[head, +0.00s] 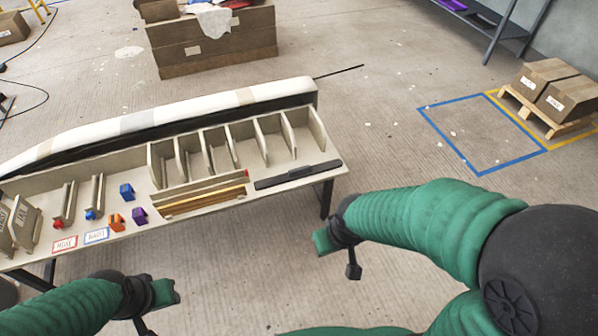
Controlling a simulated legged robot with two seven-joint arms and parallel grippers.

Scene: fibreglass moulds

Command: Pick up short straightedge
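A dark straight bar (298,175) with a raised middle part lies flat at the right end of the long table. Several thin wooden and brown strips (205,197) lie side by side just left of it. I cannot tell for sure which of these is the short straightedge. My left gripper (158,302) is in front of the table's front edge, below the strips. No held object shows in either, and their finger openings are unclear.
A wooden crate (215,45) stands behind. Boxes on a pallet (545,120) stand far right.

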